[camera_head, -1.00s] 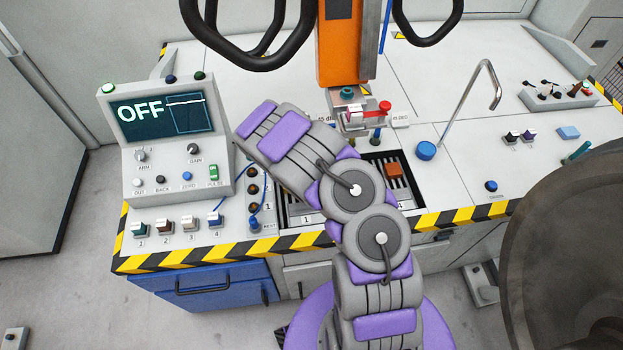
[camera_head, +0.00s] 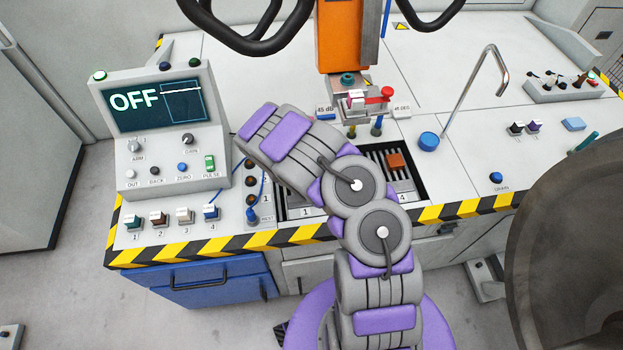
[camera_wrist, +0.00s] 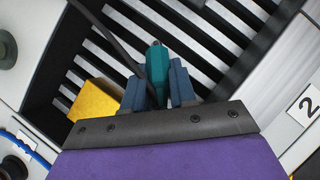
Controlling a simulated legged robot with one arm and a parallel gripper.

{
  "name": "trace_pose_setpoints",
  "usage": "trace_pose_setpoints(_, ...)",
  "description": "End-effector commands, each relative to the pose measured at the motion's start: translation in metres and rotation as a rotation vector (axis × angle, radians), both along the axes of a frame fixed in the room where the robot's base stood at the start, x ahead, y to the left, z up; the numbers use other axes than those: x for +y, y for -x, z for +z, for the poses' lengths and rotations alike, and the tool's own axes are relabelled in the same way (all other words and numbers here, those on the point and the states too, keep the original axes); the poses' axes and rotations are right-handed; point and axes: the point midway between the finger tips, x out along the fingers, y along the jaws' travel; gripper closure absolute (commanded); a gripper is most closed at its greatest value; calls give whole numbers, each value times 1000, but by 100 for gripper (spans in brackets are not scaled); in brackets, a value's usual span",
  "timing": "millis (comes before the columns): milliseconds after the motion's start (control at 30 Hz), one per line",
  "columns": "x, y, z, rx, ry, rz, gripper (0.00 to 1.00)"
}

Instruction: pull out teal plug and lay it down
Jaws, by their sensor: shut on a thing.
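In the wrist view, the teal plug (camera_wrist: 157,62) sits between the two blue-grey fingers of my gripper (camera_wrist: 155,88), which is shut on it. The plug points away from the gripper over the dark slotted tray (camera_wrist: 215,40). A dark cable (camera_wrist: 108,38) runs from the upper left towards it. I cannot tell whether its tip touches the slats. In the head view my arm hides the gripper and the plug. The slotted tray also shows there (camera_head: 405,186), beside my arm.
A yellow block (camera_wrist: 88,108) lies left of the fingers. An orange-brown block (camera_head: 395,160) lies on the tray's right part. A console with an OFF screen (camera_head: 155,108) stands left. An orange column (camera_head: 343,40) and a bent metal pipe (camera_head: 470,90) rise behind.

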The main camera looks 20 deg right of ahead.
Motion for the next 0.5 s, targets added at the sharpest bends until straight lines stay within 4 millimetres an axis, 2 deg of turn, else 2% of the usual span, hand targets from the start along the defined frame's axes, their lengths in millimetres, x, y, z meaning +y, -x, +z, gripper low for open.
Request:
trace_pose_setpoints(100,0,0,1,0,0,0,100)
trace_pose_setpoints(133,0,0,1,0,0,0,73)
trace_pose_setpoints(433,0,0,0,0,0,0,44)
trace_pose_setpoints(500,0,0,0,0,0,0,44)
